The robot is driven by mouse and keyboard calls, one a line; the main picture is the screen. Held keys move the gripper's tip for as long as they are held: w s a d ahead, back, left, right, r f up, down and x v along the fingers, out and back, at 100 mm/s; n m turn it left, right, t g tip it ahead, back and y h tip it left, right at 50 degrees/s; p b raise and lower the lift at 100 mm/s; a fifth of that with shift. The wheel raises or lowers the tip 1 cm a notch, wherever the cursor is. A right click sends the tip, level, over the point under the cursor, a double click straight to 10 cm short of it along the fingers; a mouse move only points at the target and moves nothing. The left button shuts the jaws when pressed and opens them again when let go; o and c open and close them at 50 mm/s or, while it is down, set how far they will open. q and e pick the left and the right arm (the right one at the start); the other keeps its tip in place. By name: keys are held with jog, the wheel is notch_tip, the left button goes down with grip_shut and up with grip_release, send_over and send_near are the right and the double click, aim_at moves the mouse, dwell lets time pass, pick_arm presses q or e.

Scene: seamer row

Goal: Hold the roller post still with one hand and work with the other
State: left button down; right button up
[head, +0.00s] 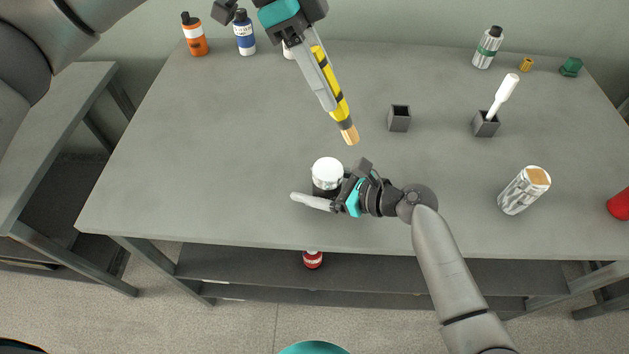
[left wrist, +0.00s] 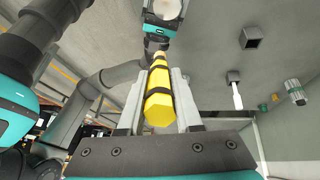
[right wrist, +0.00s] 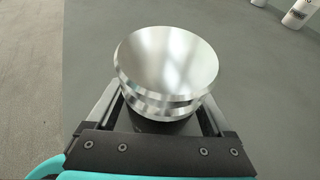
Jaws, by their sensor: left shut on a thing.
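The roller post (head: 327,172) stands on the grey bench, a shiny metal roller on a dark lower part. In the right wrist view the bright roller top (right wrist: 168,65) fills the middle. My right gripper (head: 312,195) reaches in from the right at the bench, its fingers set wide on either side of the post below the roller. Whether they touch it cannot be told. My left gripper (head: 325,85) is shut on a yellow-and-black tool (head: 328,82) with a tan tip. The tool, also in the left wrist view (left wrist: 159,100), points down, tip above and apart from the roller.
Dark open holders stand behind, one empty (head: 399,118) and one with a white-handled tool (head: 503,95). Orange (head: 195,36) and blue (head: 244,35) bottles stand at the back left. The left bench top is clear.

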jog(key=c, duration=1.2)
dwell(0.3)
pick_arm(q)
jog(key=a+f+t, duration=0.2)
jog(key=a+f, duration=0.1)
jog(key=f, duration=0.4)
jog(key=shift+s+a+f+n, duration=0.15)
jog(key=shift+s+f+n, duration=0.05)
jog(key=shift+f+n, duration=0.1)
dwell(0.4)
